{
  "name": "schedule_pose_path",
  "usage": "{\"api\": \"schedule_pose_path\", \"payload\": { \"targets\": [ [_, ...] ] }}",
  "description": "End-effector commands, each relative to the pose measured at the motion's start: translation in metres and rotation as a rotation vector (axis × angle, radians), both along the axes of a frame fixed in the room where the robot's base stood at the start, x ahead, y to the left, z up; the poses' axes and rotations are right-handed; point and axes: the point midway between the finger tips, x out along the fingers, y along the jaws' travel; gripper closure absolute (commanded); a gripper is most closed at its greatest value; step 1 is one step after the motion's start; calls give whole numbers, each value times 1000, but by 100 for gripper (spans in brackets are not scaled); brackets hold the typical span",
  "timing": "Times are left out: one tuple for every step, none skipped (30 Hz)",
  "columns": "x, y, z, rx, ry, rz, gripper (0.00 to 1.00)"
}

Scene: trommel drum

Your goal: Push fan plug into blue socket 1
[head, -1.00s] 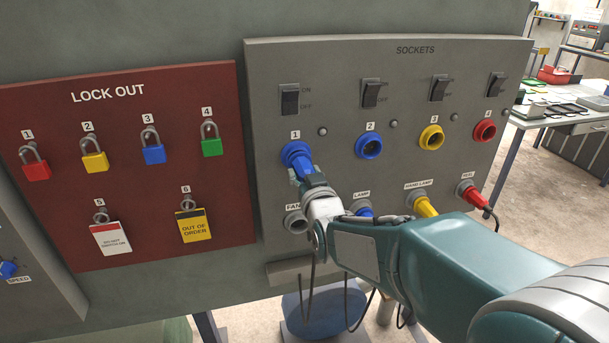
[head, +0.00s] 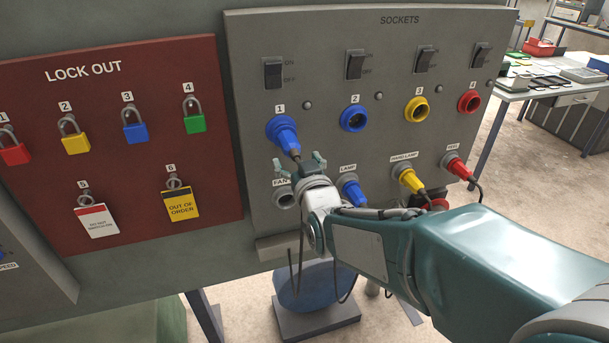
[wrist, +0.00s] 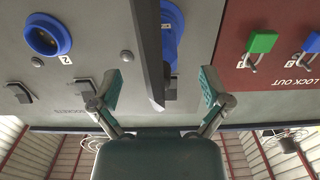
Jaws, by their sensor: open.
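The blue fan plug (head: 284,136) sits in blue socket 1 (head: 277,124), with its dark cable (head: 295,154) hanging from its lower end. How deep the plug is seated I cannot tell. My gripper (head: 306,162) is open just below and in front of the plug, apart from its blue body. In the wrist view, which is turned over, my two fingers (wrist: 160,90) are spread wide. The dark cable (wrist: 149,50) runs between them, in front of the blue plug (wrist: 172,38). The fan holder (head: 285,197) below looks empty.
Blue socket 2 (head: 354,117) is empty, beside yellow (head: 417,109) and red sockets (head: 469,102). Switches line the panel's top. Lamp (head: 350,190), yellow (head: 408,179) and red plugs (head: 457,167) sit in the lower row near my arm. Padlocks hang on the lockout board (head: 130,220).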

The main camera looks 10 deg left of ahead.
Motion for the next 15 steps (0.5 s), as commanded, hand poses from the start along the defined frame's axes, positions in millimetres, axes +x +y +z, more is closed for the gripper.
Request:
{"api": "schedule_pose_path", "payload": {
  "targets": [
    [-10, -6, 0, 0, 0, 0, 3],
    [-15, -9, 1, 1, -1, 0, 3],
    [-22, -13, 0, 0, 0, 0, 3],
    [-26, -16, 1, 1, -1, 0, 3],
    [-31, -19, 0, 1, -1, 0, 3],
    [-37, -22, 0, 1, -1, 0, 3],
    [-41, -24, 0, 1, -1, 0, 3],
    [-45, -27, 0, 0, -1, 0, 3],
    [-49, -29, 1, 0, -1, 0, 3],
    [-52, -31, 0, 0, -1, 0, 3],
    [-54, -32, 0, 0, -1, 0, 3],
    [-57, -34, 0, 0, -1, 0, 3],
    [-58, -35, 0, 0, -1, 0, 3],
    [-59, -35, 0, -1, -1, 0, 3],
    [-60, -36, -1, -1, -1, 0, 3]
  ]
}}
